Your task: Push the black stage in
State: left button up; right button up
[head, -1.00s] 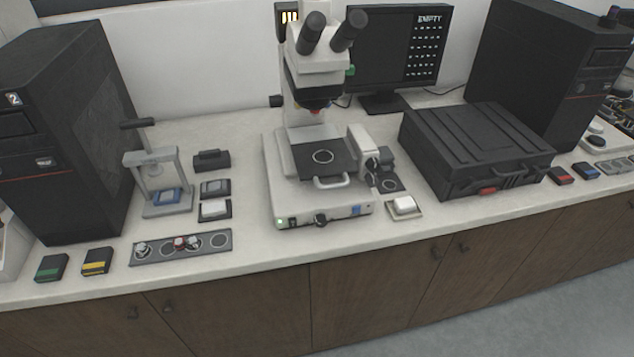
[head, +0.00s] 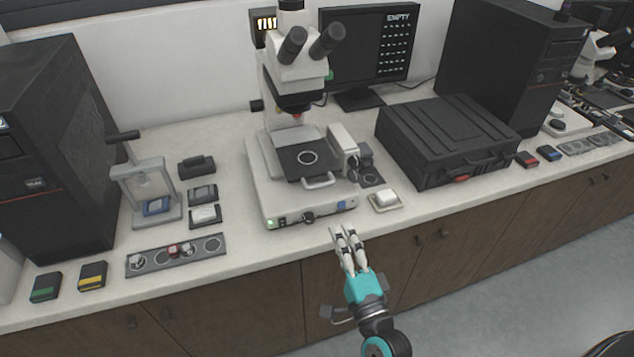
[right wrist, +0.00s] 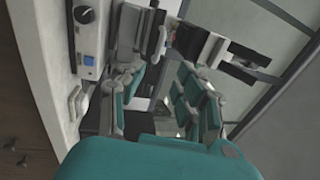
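The black stage (head: 296,166) is a flat dark plate with a white ring on it. It lies on the white microscope (head: 288,206) base, under the objective, and a pale loop handle (head: 320,181) is at its front edge. Its front overhangs toward the front panel. My right gripper (head: 346,231) is in front of the counter's edge, below and to the right of the handle, apart from it. In the right wrist view its fingers (right wrist: 160,108) stand apart with nothing between them. My left gripper is not in view.
A small white block on a tray (head: 385,200) sits right of the microscope base. A black case (head: 445,135) stands farther right. A strip with round wells (head: 176,254) and a small press (head: 146,185) are to the left. Counter front between them is clear.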

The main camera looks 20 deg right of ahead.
aim_at(319, 184)
jog(key=w+p, duration=0.1)
jog(key=w, duration=0.3)
jog(key=w+r+p, duration=0.1)
jog(key=w, duration=0.4)
jog(key=w+r+p, duration=0.1)
jog(key=w, duration=0.3)
jog(key=shift+w+a+r, duration=0.15)
jog(key=shift+w+a, duration=0.1)
jog(key=shift+w, duration=0.15)
grip_shut()
